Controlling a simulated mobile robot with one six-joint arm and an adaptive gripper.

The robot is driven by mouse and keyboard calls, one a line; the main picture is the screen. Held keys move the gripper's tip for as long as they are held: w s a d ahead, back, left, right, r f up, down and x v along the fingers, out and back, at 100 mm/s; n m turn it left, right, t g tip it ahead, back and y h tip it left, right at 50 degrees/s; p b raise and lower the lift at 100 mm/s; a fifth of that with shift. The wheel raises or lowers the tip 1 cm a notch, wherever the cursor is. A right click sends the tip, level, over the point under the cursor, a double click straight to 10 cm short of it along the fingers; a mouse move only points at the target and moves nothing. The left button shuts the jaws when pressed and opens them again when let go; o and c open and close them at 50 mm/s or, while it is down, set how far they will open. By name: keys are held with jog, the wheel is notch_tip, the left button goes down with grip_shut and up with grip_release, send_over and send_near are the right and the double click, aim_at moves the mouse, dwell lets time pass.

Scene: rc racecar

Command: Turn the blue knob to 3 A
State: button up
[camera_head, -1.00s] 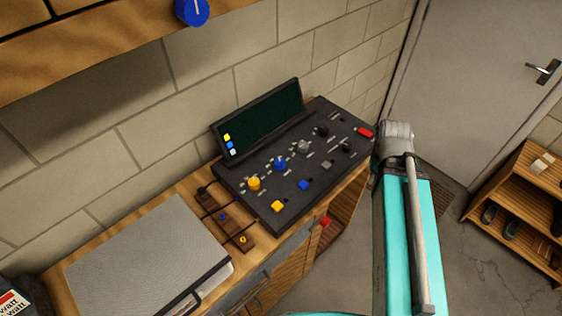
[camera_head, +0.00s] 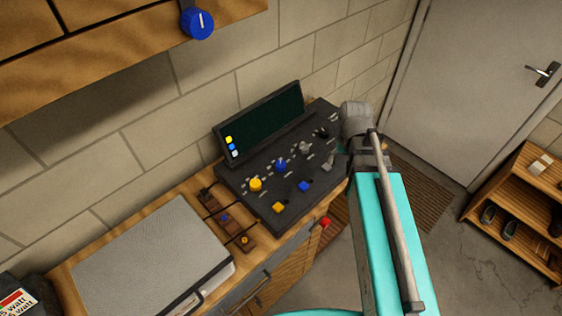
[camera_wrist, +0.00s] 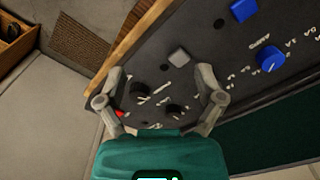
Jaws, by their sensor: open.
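The blue knob (camera_head: 281,166) sits on the black control panel (camera_head: 262,205), between a yellow knob (camera_head: 255,184) and a grey knob (camera_head: 305,148). In the wrist view the blue knob (camera_wrist: 270,58) is at the upper right, with a white pointer line and white scale marks with "A" labels beside it. The marks are too small to read its setting surely. My gripper (camera_wrist: 159,72) is open and empty, with its fingers spread above the panel's black-knob end. The blue knob lies outside the fingers, to their right.
A dark screen (camera_head: 263,118) stands along the panel's back. Another blue knob (camera_head: 198,24) hangs at the wooden shelf edge above. A grey-lidded box (camera_head: 150,255) stands left on the bench.

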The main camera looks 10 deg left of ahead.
aim_at(281, 164)
jog(key=w+a+r+n+p, duration=0.1)
jog(key=a+r, duration=0.1)
jog(key=a, duration=0.8)
jog(key=w+a+r+n+p, duration=0.1)
jog(key=a+r+n+p, duration=0.1)
jog(key=a, duration=0.7)
jog(key=shift+w+a+n, duration=0.15)
jog(key=shift+a+n, duration=0.15)
jog(key=shift+a, duration=0.1)
jog(key=shift+f, duration=0.15)
notch_tip(281, 164, down, 14)
jog(key=b, duration=1.3)
jog(key=shift+r, duration=0.25)
jog(key=c, duration=1.1)
jog(key=shift+c, duration=0.2)
